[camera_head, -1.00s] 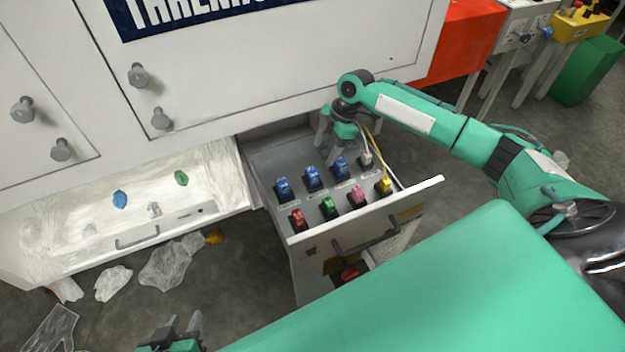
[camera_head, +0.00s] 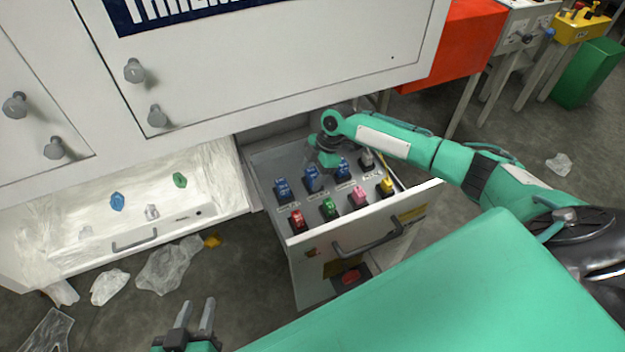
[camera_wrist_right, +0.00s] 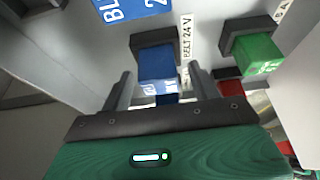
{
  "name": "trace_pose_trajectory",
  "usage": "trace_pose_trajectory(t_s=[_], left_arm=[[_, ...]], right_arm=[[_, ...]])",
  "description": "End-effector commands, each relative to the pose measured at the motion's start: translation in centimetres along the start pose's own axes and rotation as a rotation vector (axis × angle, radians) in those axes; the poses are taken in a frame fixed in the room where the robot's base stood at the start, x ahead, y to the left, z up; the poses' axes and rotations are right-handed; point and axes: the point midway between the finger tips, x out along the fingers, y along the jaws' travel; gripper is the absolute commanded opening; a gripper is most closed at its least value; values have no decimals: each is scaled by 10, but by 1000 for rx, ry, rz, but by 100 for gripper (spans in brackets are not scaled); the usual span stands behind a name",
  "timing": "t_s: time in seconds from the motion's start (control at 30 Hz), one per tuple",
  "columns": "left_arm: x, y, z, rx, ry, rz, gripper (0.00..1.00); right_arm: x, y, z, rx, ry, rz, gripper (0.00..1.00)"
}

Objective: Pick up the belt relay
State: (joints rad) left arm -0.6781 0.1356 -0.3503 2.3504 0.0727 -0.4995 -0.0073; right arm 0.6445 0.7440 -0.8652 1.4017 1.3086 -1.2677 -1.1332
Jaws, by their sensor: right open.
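The belt relay is a blue block in a dark socket, beside a "BELT 24 V" label. It shows in the right wrist view (camera_wrist_right: 157,64) and appears to be the middle blue relay in the head view (camera_head: 311,180), in the open drawer (camera_head: 290,160). My right gripper (camera_wrist_right: 159,76) is open, with a finger on each side of the belt relay in the picture; contact cannot be made out. In the head view the right gripper (camera_head: 324,157) is over the back of the drawer, its fingers partly hidden. My left gripper (camera_head: 197,317) is open and empty at the bottom.
Another blue relay (camera_wrist_right: 125,8) and a green relay (camera_wrist_right: 258,55) stand close by. Red (camera_head: 297,221), pink (camera_head: 358,197) and yellow (camera_head: 386,187) relays line the drawer's front row. A white cabinet (camera_head: 250,60) rises behind. Plastic scraps (camera_head: 168,265) lie on the floor.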

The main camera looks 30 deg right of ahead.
Motion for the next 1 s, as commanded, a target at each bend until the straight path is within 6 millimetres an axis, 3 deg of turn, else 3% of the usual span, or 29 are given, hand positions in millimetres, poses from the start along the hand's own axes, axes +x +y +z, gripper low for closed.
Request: trace_pose_trajectory(t_s=[0.13, 0.4, 0.77, 1.0], left_arm=[[0, 0, 0, 0, -1, 0, 34], [0, 0, 0, 1, -2, 0, 34], [-1, -1, 0, 1, -9, -2, 34], [-5, -10, 0, 10, -88, -26, 34]], right_arm=[[0, 0, 0, 0, 0, 0, 62], [-1, 0, 0, 0, 0, 0, 12], [-6, 0, -2, 0, 0, 2, 12], [-32, 1, -13, -2, 0, 3, 12]])
